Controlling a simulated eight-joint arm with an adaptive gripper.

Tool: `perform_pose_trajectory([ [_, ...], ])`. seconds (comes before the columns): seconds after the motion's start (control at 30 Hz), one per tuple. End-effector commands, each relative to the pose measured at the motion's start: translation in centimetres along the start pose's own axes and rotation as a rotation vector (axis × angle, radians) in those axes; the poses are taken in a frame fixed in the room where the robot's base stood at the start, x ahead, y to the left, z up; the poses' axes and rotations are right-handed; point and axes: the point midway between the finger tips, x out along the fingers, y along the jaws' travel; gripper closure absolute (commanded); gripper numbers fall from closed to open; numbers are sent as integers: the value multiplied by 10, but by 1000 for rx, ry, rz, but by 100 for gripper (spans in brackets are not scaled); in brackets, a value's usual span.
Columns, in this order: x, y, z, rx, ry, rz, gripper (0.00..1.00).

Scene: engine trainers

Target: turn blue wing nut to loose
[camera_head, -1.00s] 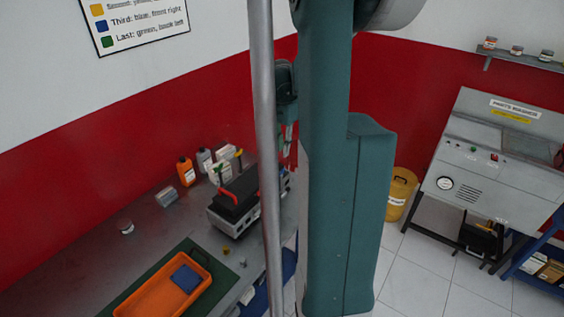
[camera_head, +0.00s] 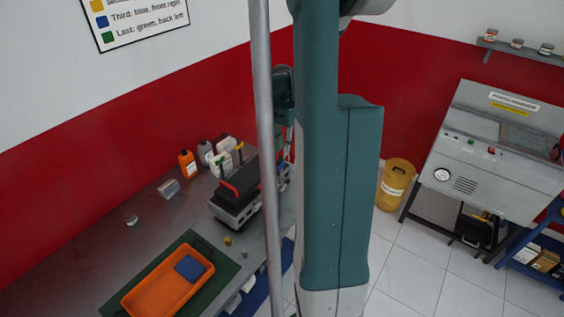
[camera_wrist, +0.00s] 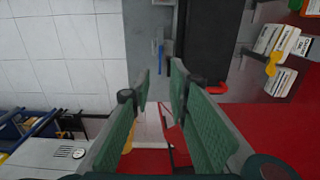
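The engine trainer (camera_head: 232,211) stands on the bench, a grey block with a black top and a red handle (camera_head: 229,188). In the wrist view its black top (camera_wrist: 205,35) is right of centre. A small blue part (camera_wrist: 160,46), which looks like the blue wing nut, shows beside the black top, on the grey area. My gripper (camera_wrist: 158,73) has two green fingers, spread apart with nothing gripped between them. In the picture the blue part lies just above the gap between the fingertips, apart from them. In the head view my arm hides the engine's right end and most of my gripper.
An orange tray (camera_head: 141,300) with a blue piece (camera_head: 190,267) lies on a green mat. Bottles (camera_head: 187,163) stand behind the engine. A yellow bin (camera_head: 397,183) and a parts washer (camera_head: 475,160) stand right. Small fittings (camera_head: 228,241) lie before the engine.

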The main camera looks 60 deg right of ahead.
Motion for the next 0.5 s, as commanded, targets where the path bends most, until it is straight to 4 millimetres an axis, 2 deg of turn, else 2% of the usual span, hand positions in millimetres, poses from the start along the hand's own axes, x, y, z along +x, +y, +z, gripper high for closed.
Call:
perform_pose_trajectory([
  [0.5, 51, 0, 0, 0, 0, 0, 82],
])
